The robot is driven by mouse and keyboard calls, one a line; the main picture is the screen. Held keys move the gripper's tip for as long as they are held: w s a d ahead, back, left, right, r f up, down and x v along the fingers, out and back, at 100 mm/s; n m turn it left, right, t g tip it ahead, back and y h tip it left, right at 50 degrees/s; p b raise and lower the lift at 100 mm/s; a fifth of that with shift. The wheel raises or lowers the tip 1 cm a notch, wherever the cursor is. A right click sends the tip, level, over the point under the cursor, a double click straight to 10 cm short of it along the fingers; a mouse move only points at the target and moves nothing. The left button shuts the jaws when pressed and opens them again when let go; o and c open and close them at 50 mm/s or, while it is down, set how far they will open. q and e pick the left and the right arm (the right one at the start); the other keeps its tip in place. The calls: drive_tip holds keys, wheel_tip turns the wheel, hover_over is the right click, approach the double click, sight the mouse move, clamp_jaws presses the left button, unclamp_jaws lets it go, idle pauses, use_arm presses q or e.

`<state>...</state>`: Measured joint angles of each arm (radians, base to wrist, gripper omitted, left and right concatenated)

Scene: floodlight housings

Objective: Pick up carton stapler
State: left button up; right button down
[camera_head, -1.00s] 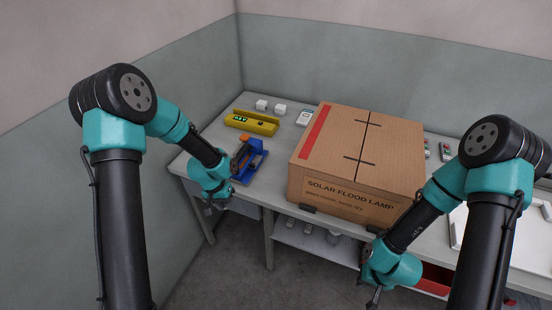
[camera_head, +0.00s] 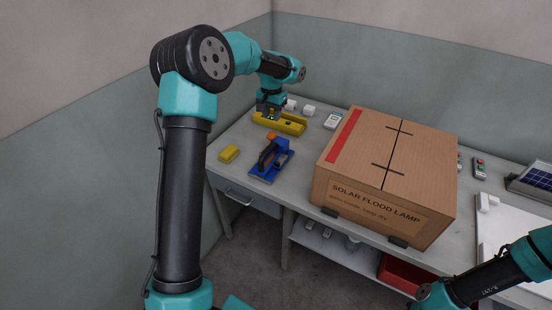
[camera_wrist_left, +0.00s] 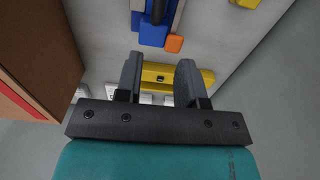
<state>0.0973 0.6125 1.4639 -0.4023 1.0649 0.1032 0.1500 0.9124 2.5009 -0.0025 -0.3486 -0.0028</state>
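The carton stapler (camera_head: 271,162), a blue tool with a dark handle and an orange part, lies on the table left of the large carton. In the left wrist view, its blue body (camera_wrist_left: 152,33) and orange end show at the top, beyond my fingers. My left gripper (camera_head: 268,112) is over the yellow device (camera_head: 284,124) behind the stapler. In the left wrist view, the left gripper's fingers (camera_wrist_left: 158,72) are apart with nothing held, and the yellow device (camera_wrist_left: 180,76) shows between and beyond them. My right arm's end (camera_head: 426,294) is at the lower right; its fingers are unclear.
A large brown carton (camera_head: 390,165) fills the table's middle. A small yellow block (camera_head: 229,153) lies left of the stapler near the edge. White blocks (camera_head: 308,111) and a white-grey meter (camera_head: 333,121) stand at the back. A solar panel (camera_head: 538,178) is at the right.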

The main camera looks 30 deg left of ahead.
sight(273, 144)
use_arm(q)
wheel_tip(273, 144, down, 12)
drive_tip(key=shift+f, duration=0.15)
idle(0.5)
drive_tip(key=shift+w+d+f, duration=0.1)
drive_tip(key=shift+d+f, duration=0.05)
drive_tip(key=shift+f, duration=2.45)
clamp_jaws()
drive_tip(key=shift+r, duration=0.1)
